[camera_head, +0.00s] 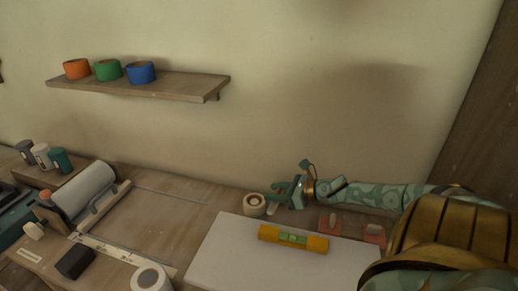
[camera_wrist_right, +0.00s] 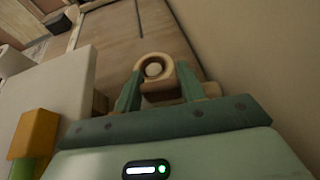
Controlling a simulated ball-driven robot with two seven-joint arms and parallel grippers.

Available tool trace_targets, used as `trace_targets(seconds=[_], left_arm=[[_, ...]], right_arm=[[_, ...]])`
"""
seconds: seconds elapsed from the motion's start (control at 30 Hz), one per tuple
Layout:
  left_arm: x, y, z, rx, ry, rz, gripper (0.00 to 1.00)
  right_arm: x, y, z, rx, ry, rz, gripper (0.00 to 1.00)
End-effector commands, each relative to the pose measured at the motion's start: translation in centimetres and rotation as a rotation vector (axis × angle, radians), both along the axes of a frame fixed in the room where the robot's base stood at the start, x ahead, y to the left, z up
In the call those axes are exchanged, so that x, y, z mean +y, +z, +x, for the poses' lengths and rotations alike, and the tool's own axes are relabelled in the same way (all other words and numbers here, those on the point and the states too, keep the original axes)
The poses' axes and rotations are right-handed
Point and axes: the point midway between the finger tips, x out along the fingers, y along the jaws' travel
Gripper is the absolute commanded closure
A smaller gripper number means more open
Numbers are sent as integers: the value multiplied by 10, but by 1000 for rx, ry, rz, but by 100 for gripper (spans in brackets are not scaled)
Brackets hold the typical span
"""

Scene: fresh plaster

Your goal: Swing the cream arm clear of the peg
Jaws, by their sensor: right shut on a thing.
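A cream ring-shaped piece (camera_head: 253,204) with a paler round middle stands at the back of the bench, near the wall. In the right wrist view the cream piece (camera_wrist_right: 141,65) encircles a pale round end, which looks like the peg (camera_wrist_right: 153,70). A cream bar, apparently the arm (camera_wrist_right: 178,91), lies just below it, between the green fingers. My right gripper (camera_head: 273,199) is shut on the cream arm, next to the ring. The fingers partly hide the arm, so I cannot tell exactly how it meets the peg. My left gripper is not in view.
A white board (camera_head: 220,249) carrying a yellow level (camera_head: 268,233) lies in front of my right gripper. Pinkish-red blocks (camera_head: 374,235) stand beneath my right forearm. A white roll (camera_head: 147,281) is at the front, a large roll (camera_head: 85,190) at left. A shelf (camera_head: 175,87) holds tape rolls.

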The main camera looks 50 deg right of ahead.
Motion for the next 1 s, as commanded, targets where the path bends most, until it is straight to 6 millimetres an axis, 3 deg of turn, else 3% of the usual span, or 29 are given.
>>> trace_targets(seconds=[0.1,0.4,1.0], left_arm=[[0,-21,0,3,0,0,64],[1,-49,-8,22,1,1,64],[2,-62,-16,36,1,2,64]], right_arm=[[-3,-8,-5,4,96,-3,100],[-7,-6,-14,3,288,-1,100],[-8,-1,-19,-1,391,2,100]])
